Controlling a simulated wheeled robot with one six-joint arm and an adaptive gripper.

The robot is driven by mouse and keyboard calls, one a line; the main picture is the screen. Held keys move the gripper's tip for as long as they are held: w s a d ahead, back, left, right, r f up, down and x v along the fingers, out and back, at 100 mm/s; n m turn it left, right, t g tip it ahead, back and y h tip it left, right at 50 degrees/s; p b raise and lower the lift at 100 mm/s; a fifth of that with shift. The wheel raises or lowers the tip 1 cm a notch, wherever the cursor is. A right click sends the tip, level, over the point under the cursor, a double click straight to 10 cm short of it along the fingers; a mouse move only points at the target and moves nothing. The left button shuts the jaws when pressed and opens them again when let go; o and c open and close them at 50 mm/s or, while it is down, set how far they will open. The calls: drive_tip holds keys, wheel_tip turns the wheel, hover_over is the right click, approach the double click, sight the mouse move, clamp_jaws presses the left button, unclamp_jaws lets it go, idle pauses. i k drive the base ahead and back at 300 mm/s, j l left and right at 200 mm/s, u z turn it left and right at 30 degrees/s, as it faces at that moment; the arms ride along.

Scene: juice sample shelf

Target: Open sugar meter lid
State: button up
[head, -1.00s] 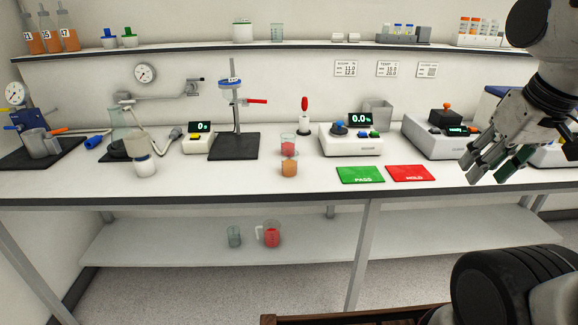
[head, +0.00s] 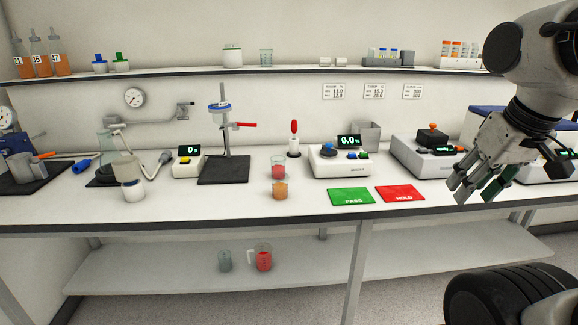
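A white meter (head: 342,167) with a 0.0 display stands on the bench, right of the middle in the head view. It seems to be the sugar meter, though its small front label is hard to read. A round blue lid (head: 327,151) sits on its top left and looks closed. My gripper (head: 473,190) hangs over the bench at the right, well to the right of the meter and apart from it. Its fingers are spread and nothing shows between them.
Green (head: 351,196) and red (head: 400,193) mats lie in front of the meter. A larger grey-white device (head: 425,158) stands between the meter and my gripper. A shelf (head: 300,70) runs above.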

sight(327, 152)
drive_tip(key=i, duration=1)
